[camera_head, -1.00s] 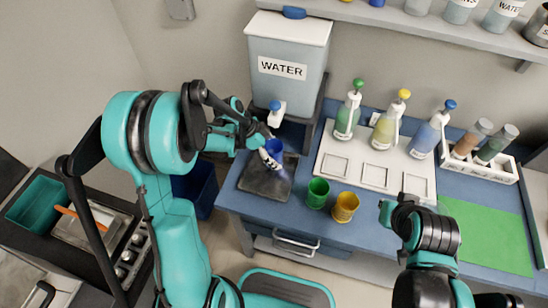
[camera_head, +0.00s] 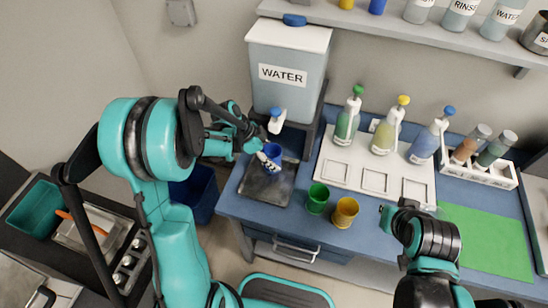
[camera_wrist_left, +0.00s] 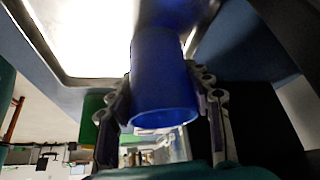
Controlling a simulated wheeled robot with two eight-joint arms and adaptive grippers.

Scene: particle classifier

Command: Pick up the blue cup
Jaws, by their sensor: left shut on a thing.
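The blue cup (camera_head: 273,152) is just below the tap of the water dispenser, over the dark drip tray (camera_head: 258,188). My left gripper (camera_head: 268,160) is around it and shut on it. In the left wrist view the blue cup (camera_wrist_left: 163,80) fills the middle, with a finger of my left gripper (camera_wrist_left: 163,100) on each side. I cannot tell whether the cup rests on the tray or is lifted. My right gripper (camera_head: 388,214) is near the table's front edge, away from the cup; its jaws are too small to judge.
The white water dispenser (camera_head: 287,90) stands behind the cup. A green cup (camera_head: 317,199) and a yellow cup (camera_head: 345,212) stand right of the tray near the front edge. Several pump bottles stand on a white panel (camera_head: 340,170). A green mat (camera_head: 490,240) lies at right.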

